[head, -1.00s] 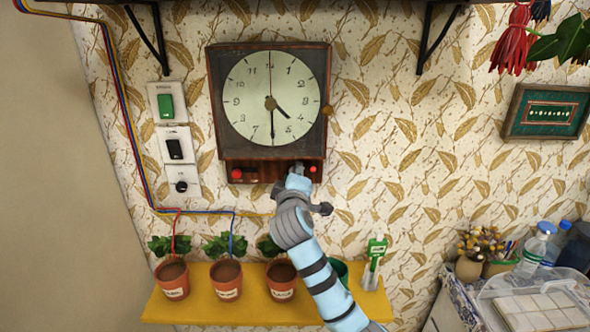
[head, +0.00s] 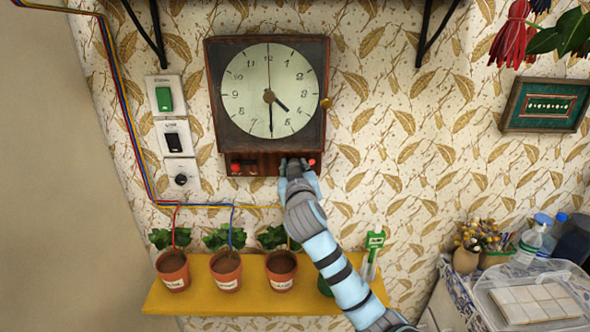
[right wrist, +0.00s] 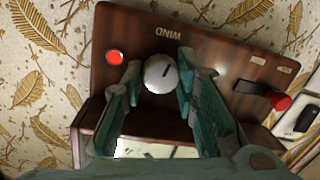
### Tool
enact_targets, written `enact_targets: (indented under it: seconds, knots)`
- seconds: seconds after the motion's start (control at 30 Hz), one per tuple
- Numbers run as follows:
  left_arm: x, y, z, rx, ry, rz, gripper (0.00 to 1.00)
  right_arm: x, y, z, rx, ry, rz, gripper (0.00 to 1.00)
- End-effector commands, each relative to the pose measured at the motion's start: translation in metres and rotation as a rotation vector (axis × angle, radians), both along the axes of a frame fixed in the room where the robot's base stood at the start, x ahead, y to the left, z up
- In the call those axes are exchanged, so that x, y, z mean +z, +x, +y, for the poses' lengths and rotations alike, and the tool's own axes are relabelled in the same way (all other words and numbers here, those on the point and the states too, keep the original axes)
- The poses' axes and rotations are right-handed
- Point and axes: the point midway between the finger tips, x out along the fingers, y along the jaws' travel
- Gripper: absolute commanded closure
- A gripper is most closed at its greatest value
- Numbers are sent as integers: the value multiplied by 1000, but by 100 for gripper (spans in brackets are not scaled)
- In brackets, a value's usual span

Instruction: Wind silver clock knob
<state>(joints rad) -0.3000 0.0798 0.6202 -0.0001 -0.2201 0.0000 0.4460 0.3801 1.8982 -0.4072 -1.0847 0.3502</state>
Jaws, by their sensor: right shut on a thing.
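The wall clock (head: 240,110) has a dark wooden case and a pale dial, with a wooden panel below it. In the right wrist view, the round silver knob (right wrist: 160,73) with a dark slot sits on that panel beside the upside-down label WIND (right wrist: 168,33). My right gripper (head: 297,166) is at the panel's lower right in the head view and hides the knob there. In the right wrist view, its green fingers (right wrist: 158,75) are shut on the knob, one on each side. My left gripper is not in view.
A red button (right wrist: 115,57) lies close beside one finger. A red-tipped dark lever (right wrist: 281,102) is on the panel's other side. Wall switches (head: 174,137) are left of the clock. A yellow shelf (head: 205,303) with potted plants is below.

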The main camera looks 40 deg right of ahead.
Motion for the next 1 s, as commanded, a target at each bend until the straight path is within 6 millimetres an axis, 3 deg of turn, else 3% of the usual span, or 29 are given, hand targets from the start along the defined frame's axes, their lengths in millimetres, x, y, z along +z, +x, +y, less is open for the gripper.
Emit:
enact_targets:
  seconds: [0.57,1.0]
  knots:
    - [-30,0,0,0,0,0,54,-8,-1,-1,-2,437,-324,100]
    - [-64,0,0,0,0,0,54,-8,-1,-1,-2,770,-580,100]
